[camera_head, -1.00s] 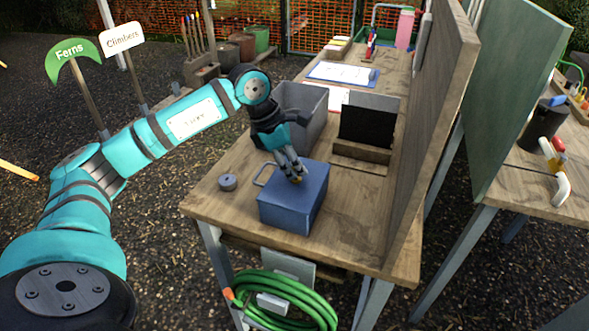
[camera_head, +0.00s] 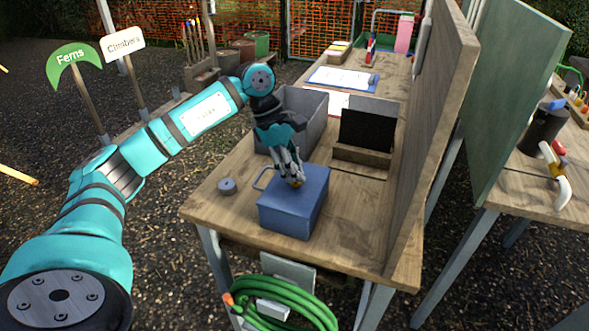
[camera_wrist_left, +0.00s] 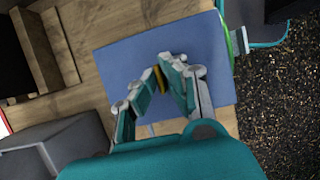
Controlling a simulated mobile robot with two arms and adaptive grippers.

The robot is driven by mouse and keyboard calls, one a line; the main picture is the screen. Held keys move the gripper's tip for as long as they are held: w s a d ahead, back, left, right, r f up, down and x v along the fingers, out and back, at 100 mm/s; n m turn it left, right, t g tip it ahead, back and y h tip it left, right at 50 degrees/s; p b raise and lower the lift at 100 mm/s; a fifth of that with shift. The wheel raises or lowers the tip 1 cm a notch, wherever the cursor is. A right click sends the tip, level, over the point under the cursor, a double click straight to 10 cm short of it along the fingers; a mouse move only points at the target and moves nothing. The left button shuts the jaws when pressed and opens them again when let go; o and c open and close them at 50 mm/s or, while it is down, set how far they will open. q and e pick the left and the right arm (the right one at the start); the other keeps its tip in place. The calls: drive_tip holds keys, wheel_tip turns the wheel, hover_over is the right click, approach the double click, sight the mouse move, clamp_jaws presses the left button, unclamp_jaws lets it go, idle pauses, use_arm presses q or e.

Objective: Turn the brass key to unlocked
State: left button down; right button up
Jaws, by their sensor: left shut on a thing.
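A blue box (camera_head: 292,212) stands near the front left corner of the wooden bench; its top also fills much of the left wrist view (camera_wrist_left: 120,60). My left gripper (camera_head: 296,181) points down at the top of the box, with its fingers closed on the brass key (camera_wrist_left: 160,78). Only a thin yellow edge of the key shows between the fingertips in the left wrist view. Its turn angle is hard to tell. My right gripper is not in view.
A grey bin (camera_head: 315,112) stands behind the box. A black panel in a wooden holder (camera_head: 362,152) is to its right. A small grey disc (camera_head: 227,187) lies left of the box. A tall wooden board (camera_head: 437,130) bounds the bench's right side.

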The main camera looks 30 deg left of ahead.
use_arm(q)
drive_tip(key=c, duration=1.5)
unclamp_jaws()
drive_tip(key=v, duration=1.2)
